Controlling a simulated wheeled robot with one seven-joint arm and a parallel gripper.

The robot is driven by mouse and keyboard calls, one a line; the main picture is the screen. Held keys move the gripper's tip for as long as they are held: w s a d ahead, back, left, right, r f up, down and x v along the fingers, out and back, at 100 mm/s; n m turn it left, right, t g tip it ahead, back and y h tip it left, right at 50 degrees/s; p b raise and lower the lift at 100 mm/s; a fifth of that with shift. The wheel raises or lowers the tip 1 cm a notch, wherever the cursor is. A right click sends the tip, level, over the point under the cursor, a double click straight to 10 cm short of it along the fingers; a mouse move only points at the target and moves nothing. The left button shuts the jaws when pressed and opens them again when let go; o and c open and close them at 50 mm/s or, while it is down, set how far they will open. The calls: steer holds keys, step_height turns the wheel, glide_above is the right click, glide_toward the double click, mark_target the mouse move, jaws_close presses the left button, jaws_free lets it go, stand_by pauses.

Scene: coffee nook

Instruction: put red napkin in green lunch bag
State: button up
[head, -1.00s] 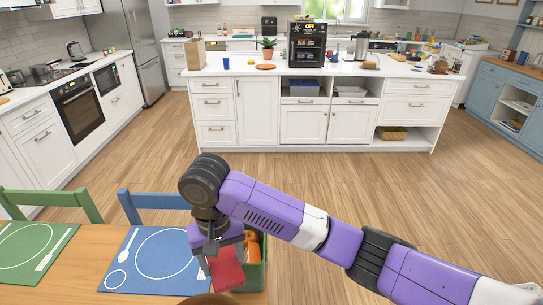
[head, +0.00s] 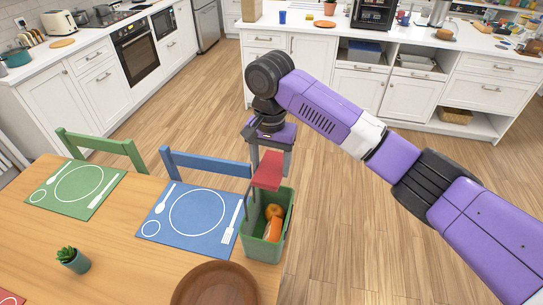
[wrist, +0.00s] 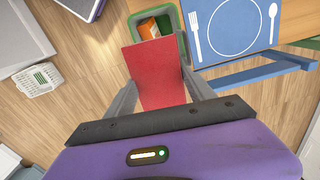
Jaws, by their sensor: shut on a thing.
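The red napkin (head: 269,168) is a flat red piece held in my gripper (head: 268,174). My gripper is shut on it, above the far edge of the green lunch bag (head: 262,249). The napkin's lower edge overlaps the bag's far rim in the head view; I cannot tell whether they touch. The bag stands open at the table's right edge, with orange items inside. In the wrist view the napkin (wrist: 155,70) lies between the two fingers and covers part of the green bag (wrist: 183,46).
The blue place mat (head: 170,226) and a brown wooden bowl (head: 214,284) are beside the bag on the table (head: 120,240). A blue chair (head: 205,165) stands behind the mat. A small potted plant (head: 73,260) is at left. Open floor lies to the right.

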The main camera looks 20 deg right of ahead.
mark_target(270, 168)
steer(key=shift+f+b, duration=0.8)
steer(key=shift+f, duration=0.6)
steer(key=shift+a, duration=0.1)
steer(key=o, duration=1.4)
steer(key=shift+r, duration=0.15)
step_height(270, 168, up, 8)
steer(key=shift+f+b, duration=0.2)
steer(key=shift+b, duration=0.2)
